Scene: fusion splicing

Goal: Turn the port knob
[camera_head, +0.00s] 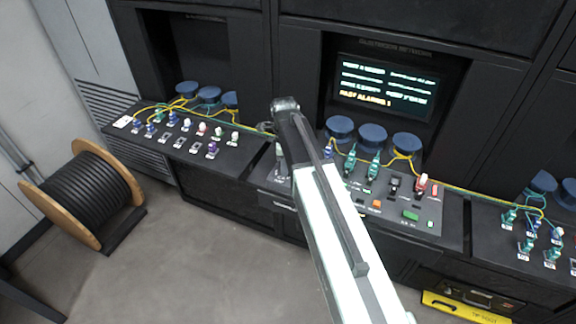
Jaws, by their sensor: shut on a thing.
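My arm (345,245) reaches up from the bottom right across the centre console. Its grey end joint (285,103) shows in front of the black cabinet. My gripper's fingers cannot be made out; they are hidden behind or beyond the arm. The centre console panel (345,190) carries green connectors, dark switches and small coloured buttons. I cannot tell which of its parts is the port knob, and part of the panel's left side is covered by my arm.
A screen (388,86) with alarm text stands behind several blue round caps (371,134). The left panel (190,146) holds rows of connectors; yellow fibres run across. A cable drum (85,196) stands at left. A yellow case (465,306) is at lower right.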

